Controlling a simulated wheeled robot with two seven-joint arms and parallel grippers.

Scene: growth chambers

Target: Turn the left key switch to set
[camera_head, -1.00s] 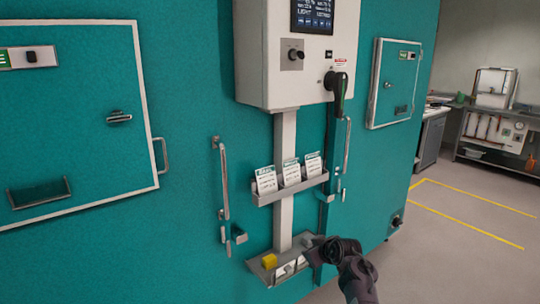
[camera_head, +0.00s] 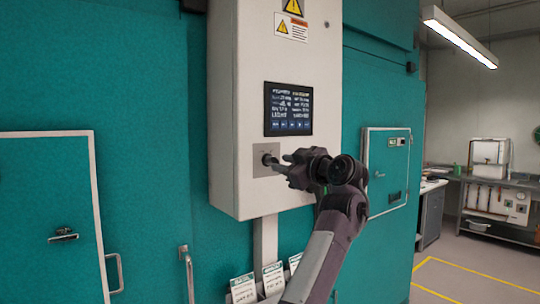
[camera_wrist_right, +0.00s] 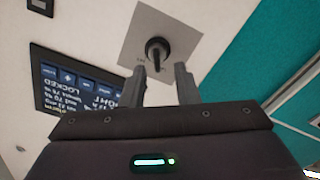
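The key switch (camera_head: 267,158) is a dark knob on a square grey plate, below the screen on the white control box. It also shows in the right wrist view (camera_wrist_right: 157,50), with small marks on the plate that are too small to read. My right gripper (camera_head: 284,161) is at the plate, its fingers pointing at the knob. In the wrist view its two fingers (camera_wrist_right: 160,70) are apart, their tips at either side of the knob's near end, with gaps showing. It is open and holds nothing. My left gripper is out of view.
The screen (camera_head: 288,109) is lit; "LOCKED" can be read upside down in the wrist view. Card holders (camera_head: 272,278) hang below the box (camera_head: 226,120). Chamber doors stand at left (camera_head: 45,215) and right (camera_head: 388,170). Open floor (camera_head: 470,275) lies at right.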

